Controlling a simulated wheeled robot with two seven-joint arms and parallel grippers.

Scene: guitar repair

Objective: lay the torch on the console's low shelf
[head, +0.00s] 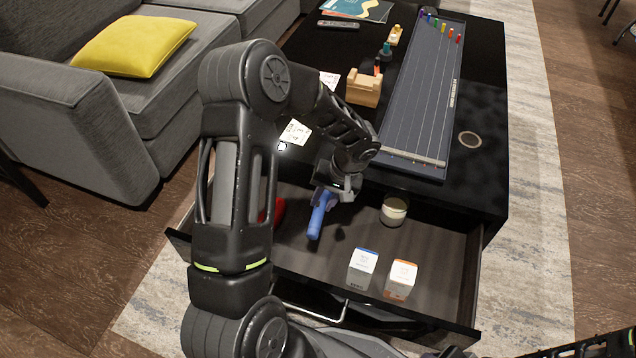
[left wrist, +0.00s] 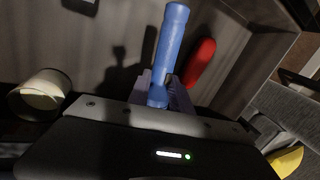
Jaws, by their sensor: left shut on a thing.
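The torch (head: 318,217), a blue cylinder, hangs from my left gripper (head: 330,190) over the open drawer (head: 440,260) of the black table. In the left wrist view the torch (left wrist: 168,45) sticks out from between the purple-grey fingers of the left gripper (left wrist: 163,92), which are shut on it. The torch seems to be above the drawer floor; its exact height is hard to tell. I cannot make out the console's low shelf in either view. My right gripper is not clearly in view; only part of that arm shows at the bottom right.
The drawer also holds a red object (left wrist: 200,62), a cream jar (head: 394,210) and two small boxes (head: 362,268) (head: 400,279). On the tabletop are a long stringed board (head: 420,110), a wooden block (head: 364,88) and cards (head: 295,132). A grey sofa (head: 90,120) stands left.

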